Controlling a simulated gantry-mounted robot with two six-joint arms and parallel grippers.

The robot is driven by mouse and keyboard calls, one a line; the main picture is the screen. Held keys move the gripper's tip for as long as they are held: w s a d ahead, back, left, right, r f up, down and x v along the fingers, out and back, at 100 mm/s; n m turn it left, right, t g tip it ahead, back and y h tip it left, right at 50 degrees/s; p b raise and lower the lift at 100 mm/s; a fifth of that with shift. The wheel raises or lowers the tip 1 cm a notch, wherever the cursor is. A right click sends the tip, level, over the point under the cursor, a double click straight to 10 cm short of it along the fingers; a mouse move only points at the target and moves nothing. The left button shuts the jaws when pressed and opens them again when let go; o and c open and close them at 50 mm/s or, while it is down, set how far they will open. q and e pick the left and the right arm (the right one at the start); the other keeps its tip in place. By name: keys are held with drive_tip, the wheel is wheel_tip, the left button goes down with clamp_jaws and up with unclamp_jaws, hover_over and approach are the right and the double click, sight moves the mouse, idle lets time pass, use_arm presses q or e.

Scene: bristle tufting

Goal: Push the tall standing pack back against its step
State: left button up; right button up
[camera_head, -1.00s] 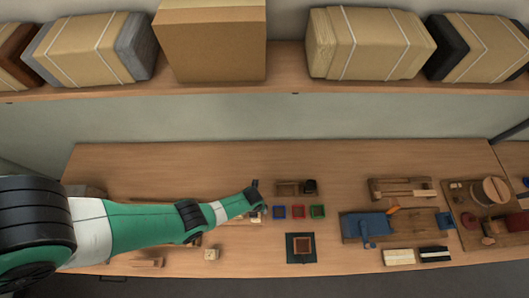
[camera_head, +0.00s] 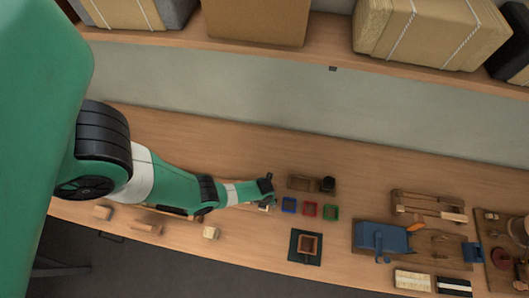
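Several large packs stand on the shelf at the top of the view. One tan wrapped pack (camera_head: 432,32) with white cords stands right of centre, and a plain brown box (camera_head: 256,20) stands left of it. Another corded tan pack (camera_head: 122,12) with a grey end is at the upper left, cut by the frame. I cannot tell which one is the tall standing pack, and no step is clear. My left gripper (camera_head: 268,189) is low over the workbench, well away from the shelf packs. It is too small to tell open from shut. My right gripper is not in view.
On the workbench (camera_head: 180,130) near my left gripper are blue, red and green small trays (camera_head: 310,209) and a dark square mat with a brown frame (camera_head: 307,245). A blue tool (camera_head: 382,237) and wooden racks fill the right. The back left of the bench is clear.

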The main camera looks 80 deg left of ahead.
use_arm(q)
drive_tip(key=shift+c, duration=0.2)
clamp_jaws()
idle(0.3)
drive_tip(key=shift+a, duration=0.1)
drive_tip(key=shift+w+a, duration=0.35)
drive_tip(key=shift+a, duration=0.55)
drive_tip(key=shift+o, duration=0.2)
unclamp_jaws()
drive_tip(key=shift+a, duration=0.1)
